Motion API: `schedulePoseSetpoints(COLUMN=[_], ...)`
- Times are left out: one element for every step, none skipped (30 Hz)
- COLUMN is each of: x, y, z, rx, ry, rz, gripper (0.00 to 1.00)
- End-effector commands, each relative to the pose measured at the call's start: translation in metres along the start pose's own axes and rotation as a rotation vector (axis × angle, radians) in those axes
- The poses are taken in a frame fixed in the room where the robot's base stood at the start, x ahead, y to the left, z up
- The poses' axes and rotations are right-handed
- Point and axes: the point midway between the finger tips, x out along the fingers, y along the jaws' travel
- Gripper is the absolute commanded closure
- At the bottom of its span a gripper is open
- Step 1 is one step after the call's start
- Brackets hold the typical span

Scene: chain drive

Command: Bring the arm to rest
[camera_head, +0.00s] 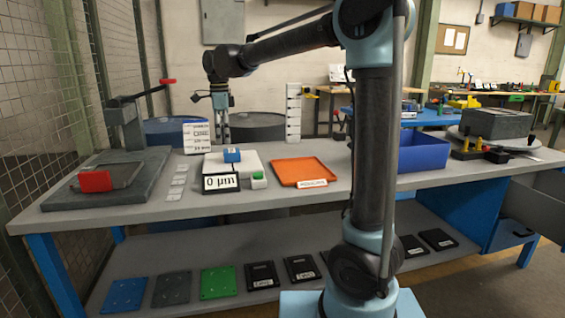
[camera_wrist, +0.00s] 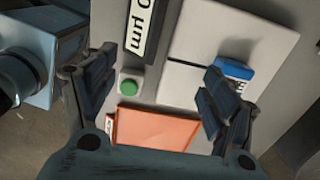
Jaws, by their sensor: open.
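My gripper (camera_wrist: 158,90) is open and empty in the wrist view, with its two fingers spread wide apart. In the head view my gripper (camera_head: 222,130) hangs down above the back part of the workbench (camera_head: 370,189), behind the white plate (camera_head: 253,160). My arm reaches up from the lower middle, bends at the top and runs to the left. Its lower column hides part of the bench and of the blue bin.
A blue block (camera_head: 232,155) sits on the white plate. A "0 µm" display (camera_head: 221,182), a green button (camera_head: 258,178) and an orange tray (camera_head: 303,172) stand near. A grey slab with a red part (camera_head: 95,181) is at left, a blue bin (camera_head: 424,150) at right.

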Motion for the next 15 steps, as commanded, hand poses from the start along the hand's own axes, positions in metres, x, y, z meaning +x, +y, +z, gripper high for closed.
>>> schedulePoseSetpoints(x=[0.0,0.001,0.002,0.002,0.002,0.002,0.002,0.002,0.002,0.003,0.003,0.004,0.004,0.005,0.006], y=[0.003,0.004,0.005,0.007,0.009,0.013,0.015,0.017,0.019,0.021,0.023,0.027,0.029,0.032,0.036], z=[-0.009,-0.012,-0.016,-0.019,-0.022,-0.026,-0.03,-0.034,-0.041,-0.045,-0.051,-0.058,-0.064,-0.07,-0.079], rx=[-0.012,-0.024,-0.038,-0.05,-0.061,-0.077,-0.087,-0.099,-0.113,-0.123,-0.136,-0.153,-0.166,-0.18,-0.202], ry=[0.0,-0.001,-0.002,-0.003,-0.003,-0.004,-0.004,-0.004,-0.005,-0.006,-0.006,-0.007,-0.007,-0.007,-0.008], rz=[-0.001,-0.002,-0.003,-0.004,-0.006,-0.008,-0.009,-0.011,-0.013,-0.015,-0.017,-0.02,-0.022,-0.025,-0.028], gripper=[0.22,0.22,0.22,0.22,0.22,0.22,0.22,0.22,0.22,0.22,0.22,0.22,0.22,0.22,0.22])
